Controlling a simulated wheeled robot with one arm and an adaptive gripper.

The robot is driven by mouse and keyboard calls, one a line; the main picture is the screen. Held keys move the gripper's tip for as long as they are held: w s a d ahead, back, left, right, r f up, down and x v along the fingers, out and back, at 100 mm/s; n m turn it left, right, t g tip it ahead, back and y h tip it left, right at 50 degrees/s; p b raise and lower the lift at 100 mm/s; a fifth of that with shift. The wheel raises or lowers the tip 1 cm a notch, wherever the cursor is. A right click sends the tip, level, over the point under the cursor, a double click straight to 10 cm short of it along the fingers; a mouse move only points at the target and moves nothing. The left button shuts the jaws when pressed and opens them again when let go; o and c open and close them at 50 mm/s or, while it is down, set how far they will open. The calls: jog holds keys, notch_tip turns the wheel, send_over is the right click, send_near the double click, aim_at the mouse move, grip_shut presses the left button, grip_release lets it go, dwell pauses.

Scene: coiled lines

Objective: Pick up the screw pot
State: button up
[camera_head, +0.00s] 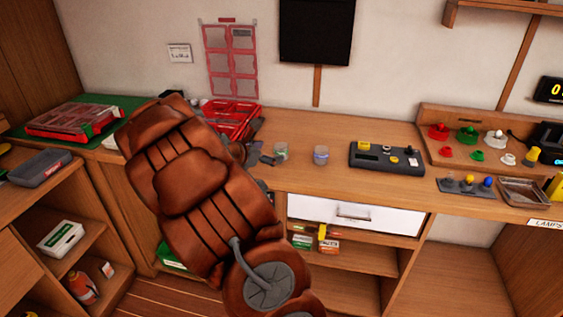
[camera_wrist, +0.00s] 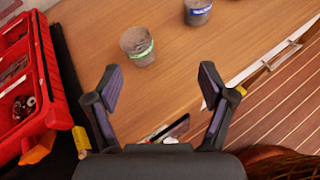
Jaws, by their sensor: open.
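Two small grey pots stand upright on the wooden bench top. One has a green label (camera_head: 281,151) and the other, to its right, a blue label (camera_head: 320,155). Both also show in the wrist view, the green-labelled pot (camera_wrist: 137,47) nearer and the blue-labelled pot (camera_wrist: 198,12) at the top edge. The label writing is too small to read, so I cannot tell which is the screw pot. My gripper (camera_wrist: 160,76) is open and empty, its fingers apart below the green-labelled pot in the wrist picture, not around it. In the head view my arm partly hides the gripper.
An open red case (camera_wrist: 42,75) with small parts lies left of my gripper. A dark panel with knobs (camera_head: 386,158) stands right of the pots. A white drawer (camera_head: 356,214) is under the bench's front edge. Bench top around the pots is mostly clear.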

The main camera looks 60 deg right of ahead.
aim_at(277, 153)
jog(key=w+d+f+n, duration=0.2)
jog(key=f, duration=0.1)
jog(key=w+d+f+n+b, duration=0.1)
jog(key=shift+d+f+t, duration=0.35)
jog(key=shift+f+t, duration=0.05)
jog(key=shift+h, duration=0.3)
jog(key=shift+p+x, duration=0.75)
jog(key=shift+x, duration=3.05)
jog(key=shift+w, duration=0.1)
jog(key=c, duration=1.3)
jog(key=shift+r, duration=0.15)
